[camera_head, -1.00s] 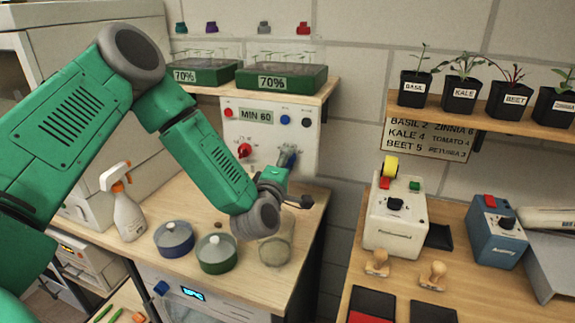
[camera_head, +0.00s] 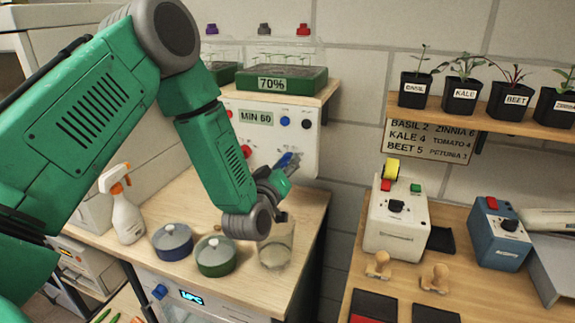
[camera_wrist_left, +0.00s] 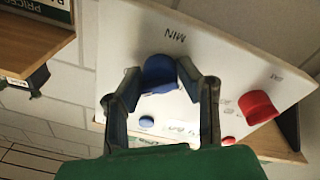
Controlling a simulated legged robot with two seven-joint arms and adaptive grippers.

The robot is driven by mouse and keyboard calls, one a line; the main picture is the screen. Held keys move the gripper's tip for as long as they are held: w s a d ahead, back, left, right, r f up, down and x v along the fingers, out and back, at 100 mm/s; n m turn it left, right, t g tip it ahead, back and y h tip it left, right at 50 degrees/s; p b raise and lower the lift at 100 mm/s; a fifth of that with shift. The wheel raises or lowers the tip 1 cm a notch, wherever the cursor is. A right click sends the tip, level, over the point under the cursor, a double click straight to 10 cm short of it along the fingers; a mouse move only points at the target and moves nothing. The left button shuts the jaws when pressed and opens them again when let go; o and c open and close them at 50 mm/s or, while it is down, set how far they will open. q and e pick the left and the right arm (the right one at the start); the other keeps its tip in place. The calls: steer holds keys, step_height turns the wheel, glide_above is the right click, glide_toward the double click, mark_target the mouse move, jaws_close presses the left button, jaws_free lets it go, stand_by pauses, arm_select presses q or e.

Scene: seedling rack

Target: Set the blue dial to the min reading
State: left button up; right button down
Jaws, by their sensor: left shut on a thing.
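The white panel (camera_head: 258,150) stands at the back of the bench under the shelf. The blue dial (camera_wrist_left: 160,72) is in the left wrist view, close to a printed MIN label on the panel. My left gripper (camera_wrist_left: 163,85) is shut on the dial, one finger on each side of it. In the head view my left gripper (camera_head: 287,163) is at the panel's lower right, and largely hides the dial. A red dial (camera_wrist_left: 258,107) sits on the same panel. I cannot tell the blue dial's exact pointing direction. My right gripper is not in view.
A glass jar (camera_head: 276,248), a green-based pot (camera_head: 216,257), a blue-based pot (camera_head: 172,242) and a spray bottle (camera_head: 126,212) stand on the bench below my left arm. Trays with clear covers (camera_head: 282,81) sit on the shelf above the panel.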

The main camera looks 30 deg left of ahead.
arm_select(q)
steer(key=shift+s+f+m, duration=0.1)
steer(key=shift+f+m, duration=0.05)
steer(key=shift+m, duration=0.5)
steer(key=shift+s+f+m, duration=0.1)
steer(key=shift+f+m, duration=0.05)
steer(key=shift+m, duration=0.5)
steer(key=shift+w, duration=0.1)
steer(key=o, duration=1.1)
steer(key=shift+w+a, duration=0.1)
steer(key=shift+r, duration=0.1)
steer(key=v, duration=1.2)
steer(key=shift+a+r, duration=0.1)
